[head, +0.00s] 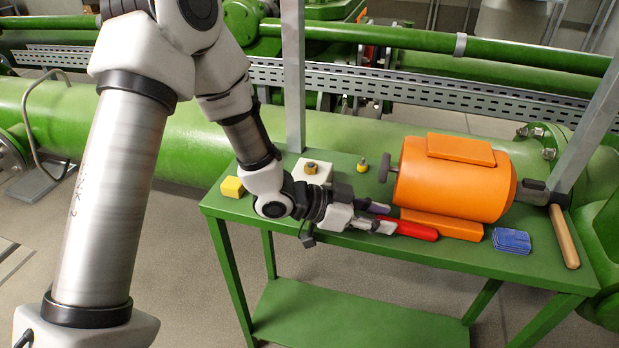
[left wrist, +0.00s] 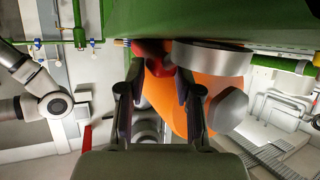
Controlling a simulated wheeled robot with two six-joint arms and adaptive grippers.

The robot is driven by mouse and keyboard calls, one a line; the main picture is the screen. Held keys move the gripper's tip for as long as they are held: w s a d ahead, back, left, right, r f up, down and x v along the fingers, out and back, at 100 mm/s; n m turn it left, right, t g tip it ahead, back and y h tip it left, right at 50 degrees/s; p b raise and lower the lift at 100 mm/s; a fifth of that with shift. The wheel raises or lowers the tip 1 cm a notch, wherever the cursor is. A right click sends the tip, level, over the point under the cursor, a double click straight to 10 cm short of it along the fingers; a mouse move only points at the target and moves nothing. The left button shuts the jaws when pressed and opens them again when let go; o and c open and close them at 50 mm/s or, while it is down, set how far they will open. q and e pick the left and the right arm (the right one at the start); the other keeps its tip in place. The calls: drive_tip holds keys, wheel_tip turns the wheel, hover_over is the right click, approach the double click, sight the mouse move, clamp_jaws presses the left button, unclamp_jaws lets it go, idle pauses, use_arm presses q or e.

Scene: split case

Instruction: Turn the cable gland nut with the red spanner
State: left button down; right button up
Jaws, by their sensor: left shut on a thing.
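My left gripper (head: 377,217) is shut on the left end of the red spanner (head: 414,230), in front of the orange motor. The spanner's red part points right, low over the green table; I cannot tell whether it touches the top. In the left wrist view a red piece (left wrist: 157,60) shows between the fingers (left wrist: 163,78); the spanner's jaws are not clear. A brass nut (head: 311,167), which looks like the cable gland nut, sits on a pale block (head: 312,177) behind my left wrist. My right gripper is not in view.
The orange motor (head: 455,180) stands right behind the spanner. A yellow block (head: 232,187) and a small yellow-topped piece (head: 362,163) are also on the green table (head: 470,268). Grey posts rise behind.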

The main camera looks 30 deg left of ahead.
use_arm(q)
drive_tip(key=shift+r, duration=0.15)
wheel_tip(320, 180, up, 6)
drive_tip(key=p, duration=0.6)
drive_tip(key=shift+w, duration=0.15)
